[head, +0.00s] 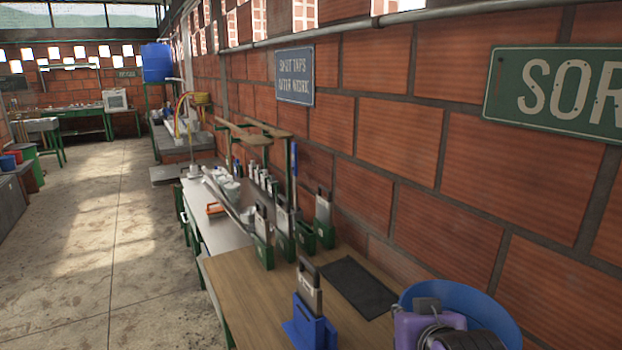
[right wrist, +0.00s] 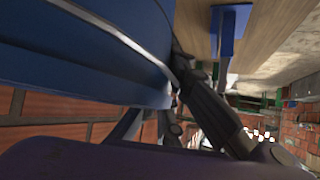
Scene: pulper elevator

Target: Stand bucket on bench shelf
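The blue bucket (head: 472,299) is at the lower right of the head view, beside the brick wall, partly hidden by my purple and black right wrist. In the right wrist view the bucket (right wrist: 85,55) fills the upper left, with a pale line along its edge. My right gripper (right wrist: 176,92) has its dark fingers at that edge and looks shut on the bucket's rim. The fingertips are partly hidden. Wooden planks form a raised shelf (head: 247,132) above the farther bench. My left gripper is in neither view.
The near wooden bench top (head: 245,290) carries a blue holder with a scraper-like tool (head: 311,330) and a dark mat (head: 357,285). Green holders with tools (head: 283,240) stand behind. The brick wall borders the right. Open concrete floor (head: 90,260) lies left.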

